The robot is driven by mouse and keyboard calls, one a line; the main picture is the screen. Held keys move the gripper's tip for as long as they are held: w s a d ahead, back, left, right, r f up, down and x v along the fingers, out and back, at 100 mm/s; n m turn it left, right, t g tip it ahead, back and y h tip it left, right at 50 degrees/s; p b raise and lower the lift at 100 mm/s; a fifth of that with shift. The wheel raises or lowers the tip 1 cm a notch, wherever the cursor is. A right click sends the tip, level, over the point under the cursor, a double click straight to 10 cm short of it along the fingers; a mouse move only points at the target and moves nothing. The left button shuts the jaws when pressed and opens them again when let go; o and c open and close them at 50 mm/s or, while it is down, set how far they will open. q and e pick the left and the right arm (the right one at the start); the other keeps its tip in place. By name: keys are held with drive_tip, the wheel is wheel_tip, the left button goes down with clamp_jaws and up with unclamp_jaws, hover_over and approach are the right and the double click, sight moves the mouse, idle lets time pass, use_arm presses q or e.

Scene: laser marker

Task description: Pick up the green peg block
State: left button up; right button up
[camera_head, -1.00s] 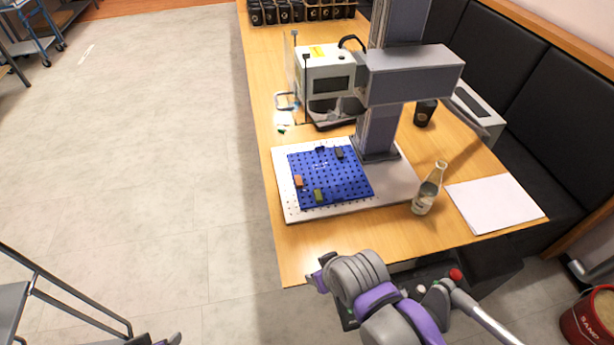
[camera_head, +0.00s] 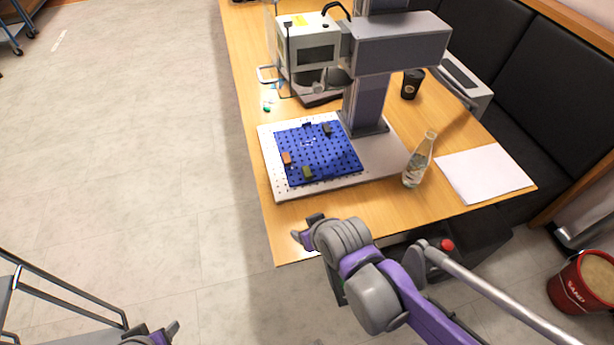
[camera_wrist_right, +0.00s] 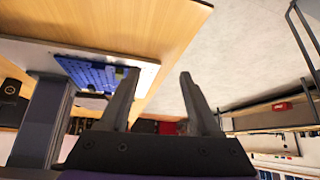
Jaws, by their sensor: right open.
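The green peg block (camera_head: 307,172) sits on the blue perforated board (camera_head: 335,160), near its front edge, in the head view. An orange block (camera_head: 287,158) is on the board's left side and dark blocks (camera_head: 327,130) are toward the back. My right gripper (camera_head: 305,228) is in front of the board near the table's front edge, apart from the green block. In the right wrist view its two fingers (camera_wrist_right: 158,95) are spread with nothing between them, and the blue board (camera_wrist_right: 88,72) shows beyond, to the left. My left gripper (camera_head: 160,335) shows only partly at the bottom edge.
The marker's grey column (camera_head: 368,100) and overhanging head (camera_head: 400,45) stand behind the board. A glass bottle (camera_head: 418,162) stands right of the base plate, with white paper (camera_head: 484,172) beyond it. A dark cup (camera_head: 412,84) is farther back.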

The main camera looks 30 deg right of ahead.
drive_tip(key=w+d+f+t+h+b, duration=0.1)
drive_tip(key=w+d+f+t+b, duration=0.25)
drive_tip(key=w, duration=0.35)
drive_tip(key=m+t+h+b, duration=0.2)
drive_tip(key=b, duration=0.1)
approach(308, 174)
drive_tip(key=x, duration=0.9)
drive_tip(key=shift+w+b, duration=0.2)
drive_tip(key=shift+b, duration=0.1)
use_arm(q)
wheel_tip(308, 174, down, 9)
drive_tip(key=s, duration=0.1)
drive_tip(key=shift+s, duration=0.15)
use_arm(e)
clamp_jaws()
